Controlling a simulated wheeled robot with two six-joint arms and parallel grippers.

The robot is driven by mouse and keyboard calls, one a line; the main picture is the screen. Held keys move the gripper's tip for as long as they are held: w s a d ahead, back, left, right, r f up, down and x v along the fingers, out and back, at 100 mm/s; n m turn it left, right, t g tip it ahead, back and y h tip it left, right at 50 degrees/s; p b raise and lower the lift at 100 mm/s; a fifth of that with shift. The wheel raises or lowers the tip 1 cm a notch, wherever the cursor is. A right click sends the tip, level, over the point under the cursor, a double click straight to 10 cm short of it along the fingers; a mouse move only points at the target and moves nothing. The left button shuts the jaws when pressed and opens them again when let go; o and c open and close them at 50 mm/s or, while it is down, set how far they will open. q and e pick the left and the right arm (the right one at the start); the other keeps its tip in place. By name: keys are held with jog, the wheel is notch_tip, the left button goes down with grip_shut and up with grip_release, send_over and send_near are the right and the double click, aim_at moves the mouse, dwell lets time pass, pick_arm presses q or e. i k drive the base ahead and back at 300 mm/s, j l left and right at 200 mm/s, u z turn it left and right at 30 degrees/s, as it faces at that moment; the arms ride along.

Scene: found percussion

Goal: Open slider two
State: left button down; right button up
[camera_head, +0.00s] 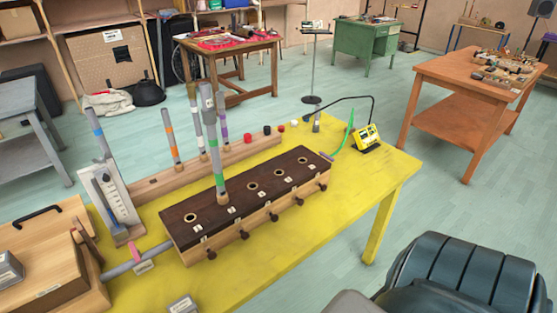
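A long wooden box (290,186) with a dark top lies on the yellow table. Its top has a row of round holes. Several dark slider knobs stick out along its front; the second from the left (245,236) is close below a grey pipe with a green band (217,160). That pipe stands upright in the second hole from the left. The leftmost knob (211,253) and the middle knob (274,217) flank the second. The knobs look alike, and small differences in how far they stick out cannot be told. Neither of my grippers is in view.
Behind the box, a wooden rack (148,190) holds upright pipes with coloured bands. A yellow device (367,138) with a green cable stands at the table's right. A white upright panel (119,200) and wooden case (40,255) stand left. The yellow table (340,205) is clear in front right.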

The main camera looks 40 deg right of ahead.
aim_at(245, 236)
jog(key=z, duration=1.15)
